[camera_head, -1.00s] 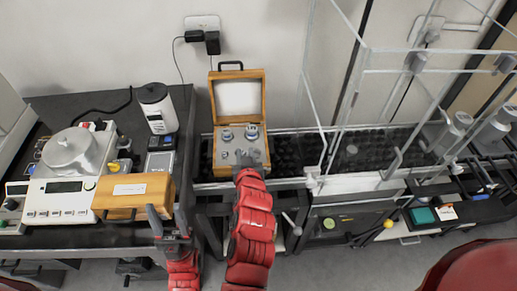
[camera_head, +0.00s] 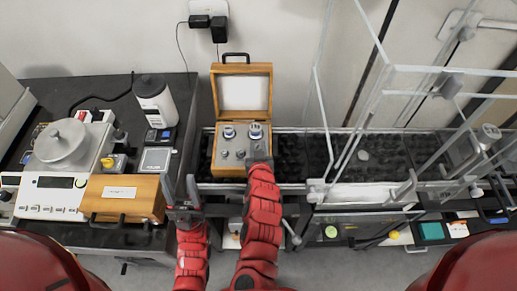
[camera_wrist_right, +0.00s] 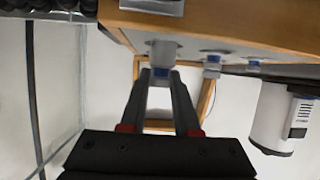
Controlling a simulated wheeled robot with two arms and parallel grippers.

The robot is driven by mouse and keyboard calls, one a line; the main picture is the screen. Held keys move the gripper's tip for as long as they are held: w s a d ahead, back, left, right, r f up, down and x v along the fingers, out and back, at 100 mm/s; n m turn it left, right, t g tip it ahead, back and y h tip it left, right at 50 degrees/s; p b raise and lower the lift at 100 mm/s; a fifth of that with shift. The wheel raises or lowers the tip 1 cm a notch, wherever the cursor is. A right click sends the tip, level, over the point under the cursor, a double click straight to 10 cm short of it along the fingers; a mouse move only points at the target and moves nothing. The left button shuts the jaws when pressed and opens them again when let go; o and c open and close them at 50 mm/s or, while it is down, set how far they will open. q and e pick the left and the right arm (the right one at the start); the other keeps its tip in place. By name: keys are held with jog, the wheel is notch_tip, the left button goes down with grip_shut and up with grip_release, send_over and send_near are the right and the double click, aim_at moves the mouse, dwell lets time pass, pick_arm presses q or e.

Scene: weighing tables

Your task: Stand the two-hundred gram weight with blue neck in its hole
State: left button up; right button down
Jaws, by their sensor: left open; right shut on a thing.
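An open wooden weight box (camera_head: 217,168) stands on the bench in the head view, its lid leaning up at the back. My right gripper (camera_head: 258,158) is at the box's right front. In the right wrist view it is shut on a metal weight with a blue neck (camera_wrist_right: 163,52), gripping it near the neck and knob. The weight's body is against or just over the box top; I cannot tell whether it sits in a hole. My left gripper (camera_head: 181,196) is open and empty, left of the box.
Other weights stand in the box, including two larger ones (camera_head: 229,132) (camera_head: 256,131) at the back. A closed wooden case (camera_head: 125,198) and a white balance (camera_head: 50,195) are on the left. Clear glass panels stand to the right.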

jog(key=shift+f, duration=0.85)
jog(key=c, duration=1.1)
grip_release()
jog(key=shift+f, duration=0.15)
jog(key=o, duration=0.5)
jog(key=shift+c, duration=0.2)
